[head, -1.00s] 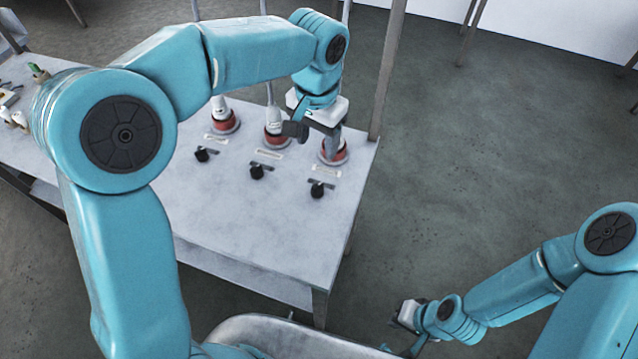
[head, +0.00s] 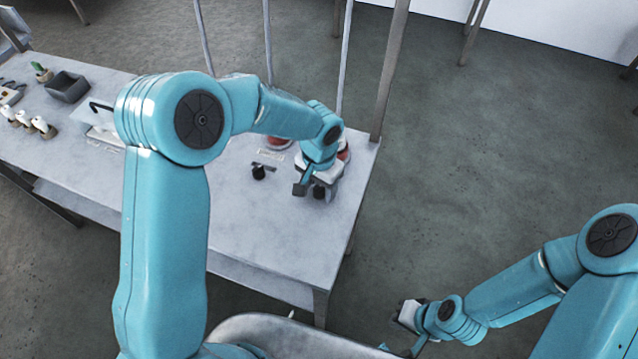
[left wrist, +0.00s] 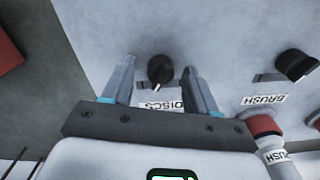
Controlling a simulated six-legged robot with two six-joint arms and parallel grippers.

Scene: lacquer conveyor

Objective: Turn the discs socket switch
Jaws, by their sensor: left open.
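The discs switch is a black round knob (left wrist: 161,69) on the pale bench top, beside a label reading DISCS (left wrist: 162,105), upside down in the left wrist view. A pale mark on the knob points down toward the label. My left gripper (left wrist: 161,76) is open, with a finger on each side of the knob and visible gaps between. In the head view the left gripper (head: 316,191) is over the bench's right front part, with the dark knob (head: 319,192) showing between its fingers. My right gripper (head: 406,315) is low at the right, off the bench; its jaws are unclear.
The brush knob (left wrist: 296,65) and its BRUSH label (left wrist: 265,99) are to the right in the wrist view, near a red-based socket (left wrist: 264,126). In the head view, another knob (head: 258,172) is left of the gripper. Upright poles stand behind. A grey bin (head: 68,87) is far left.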

